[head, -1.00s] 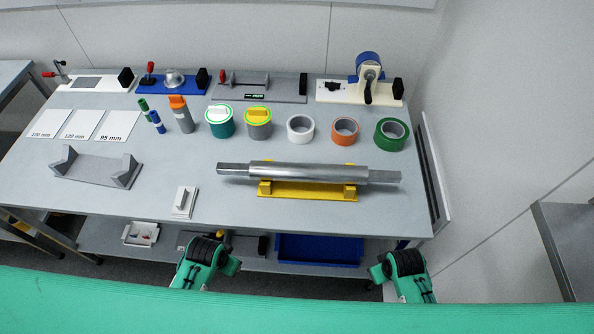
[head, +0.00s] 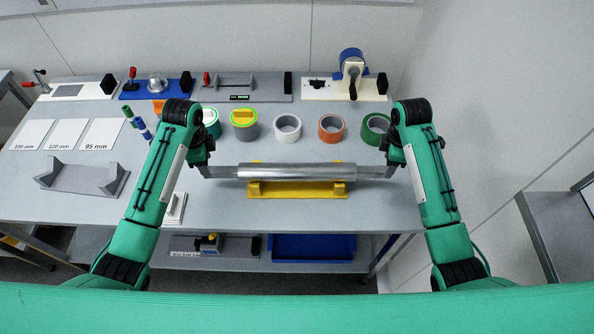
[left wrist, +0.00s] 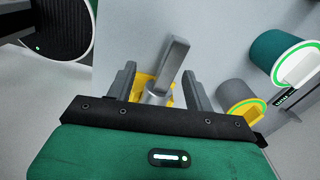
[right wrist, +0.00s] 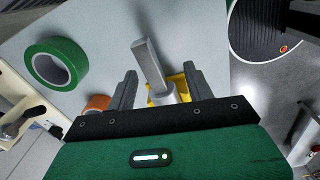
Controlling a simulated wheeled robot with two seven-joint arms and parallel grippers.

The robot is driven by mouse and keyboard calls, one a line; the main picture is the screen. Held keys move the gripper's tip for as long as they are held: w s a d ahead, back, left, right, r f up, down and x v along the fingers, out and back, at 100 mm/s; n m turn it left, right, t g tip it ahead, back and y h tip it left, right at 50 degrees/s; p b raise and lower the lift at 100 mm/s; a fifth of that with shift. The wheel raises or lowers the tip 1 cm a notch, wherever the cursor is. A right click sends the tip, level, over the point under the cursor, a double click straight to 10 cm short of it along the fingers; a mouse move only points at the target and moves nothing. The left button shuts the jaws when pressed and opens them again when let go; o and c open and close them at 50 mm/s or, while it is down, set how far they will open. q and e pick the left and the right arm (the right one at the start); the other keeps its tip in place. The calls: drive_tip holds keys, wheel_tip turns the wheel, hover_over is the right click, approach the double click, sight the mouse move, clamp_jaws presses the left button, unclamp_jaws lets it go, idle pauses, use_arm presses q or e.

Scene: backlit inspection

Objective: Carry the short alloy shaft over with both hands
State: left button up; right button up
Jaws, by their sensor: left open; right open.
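The alloy shaft (head: 297,172) is a silver bar with a thick round middle and thinner flat-sided ends. It lies level across the yellow stand (head: 297,190) at the front right of the table. My left gripper (head: 203,168) is at the shaft's left end, open. In the left wrist view the shaft end (left wrist: 172,65) shows between its two fingers, with gaps beside it. My right gripper (head: 391,168) is at the right end, open. The right wrist view shows that shaft end (right wrist: 150,65) between its fingers. A grey stand with two raised supports (head: 80,178) is empty at left.
A small white block (head: 174,208) stands left of the yellow stand, partly behind my left arm. Tape rolls (head: 331,128) and lidded cans (head: 244,124) line up behind the shaft. Fixtures (head: 240,87) stand along the back edge. White labelled cards (head: 102,134) lie at left.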

sight(210, 169)
use_arm(q)
drive_tip(key=w+a+r+m, duration=0.1)
drive_tip(key=w+r+m, duration=0.1)
drive_tip(key=r, duration=0.3)
drive_tip(key=shift+w, duration=0.5)
use_arm(e)
drive_tip(key=w+r, duration=0.1)
drive_tip(key=w+r+n, duration=0.1)
drive_tip(key=r, duration=0.1)
drive_tip(key=w+d+r+n, duration=0.1)
drive_tip(key=r, duration=0.1)
use_arm(q)
drive_tip(key=shift+a, duration=0.1)
wheel_tip(210, 169, down, 14)
drive_tip(key=shift+r, duration=0.1)
use_arm(e)
wheel_tip(210, 169, down, 14)
drive_tip(key=shift+r, duration=0.1)
use_arm(q)
drive_tip(key=shift+c, duration=0.4)
use_arm(e)
drive_tip(key=shift+c, duration=0.4)
use_arm(q)
clamp_jaws()
use_arm(e)
clamp_jaws()
